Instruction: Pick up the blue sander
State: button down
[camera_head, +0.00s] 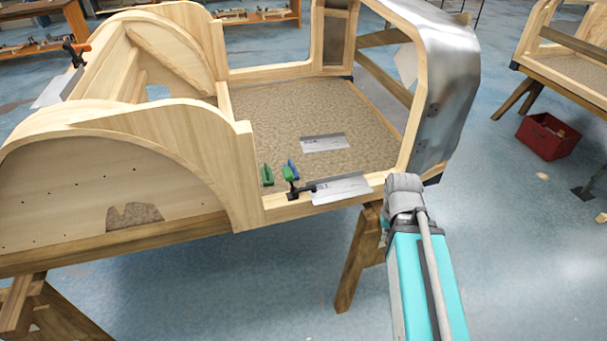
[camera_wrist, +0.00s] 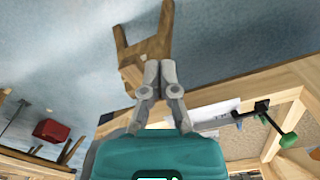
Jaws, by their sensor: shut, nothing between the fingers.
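A small blue object (camera_head: 293,167), which looks like the blue sander, is on the speckled floor panel inside the wooden bodyframe, near its front rail. It is partly hidden behind a green-handled clamp (camera_head: 290,175). My gripper (camera_wrist: 160,68) is shut and empty, in front of a wooden trestle leg in the picture. It is apart from the sander, which lies to its right in the wrist view. My gripper's fingers do not show in the head view.
A green block-like tool (camera_head: 267,175) is left of the clamp. One metal sheet (camera_head: 345,188) lies on the front rail, another (camera_head: 325,143) on the panel. The wooden frame (camera_head: 243,150) and metal-clad side (camera_head: 450,95) rise around the panel. A red crate (camera_head: 546,137) is far right.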

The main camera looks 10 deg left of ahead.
aim_at(291, 164)
jog(key=k, duration=0.65)
jog(key=z, duration=0.35)
jog(key=i, duration=2)
jog(key=u, duration=0.65)
